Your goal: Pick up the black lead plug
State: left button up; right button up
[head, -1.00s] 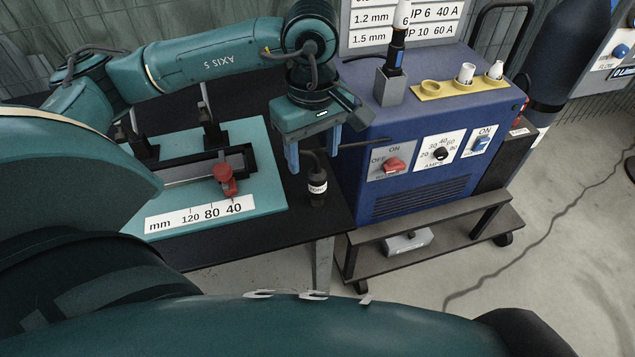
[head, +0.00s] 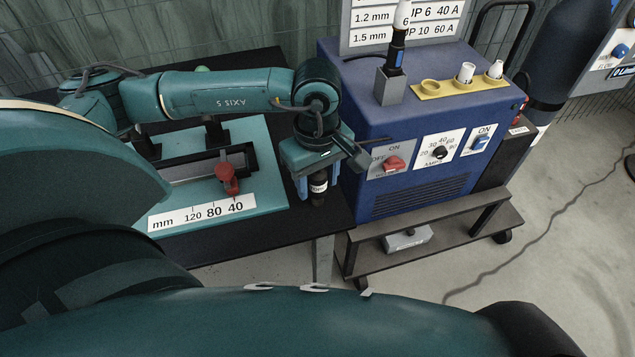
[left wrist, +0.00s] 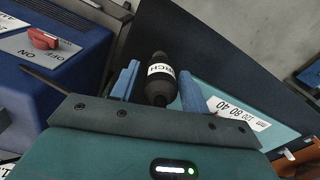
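The black lead plug (head: 318,187) with a white label stands upright on the dark bench top, near its right end. It also shows in the left wrist view (left wrist: 160,78), where the label's visible letters end in "RCH". My left gripper (head: 317,183) is lowered over the plug, with a blue finger on either side. In the left wrist view the left gripper (left wrist: 156,88) is open, with a clear gap on the plug's left side and a smaller one on its right. The plug's top is hidden under the gripper in the head view. My right gripper is not in view.
A blue welding machine (head: 430,125) on a cart stands close to the right of the gripper. Left of it lies a teal plate (head: 270,190) with a scale and a red clamp knob (head: 227,178). A dark lead runs toward the machine. Bare bench lies in front.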

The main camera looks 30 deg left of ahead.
pick_arm(q)
jog(key=c, duration=0.9)
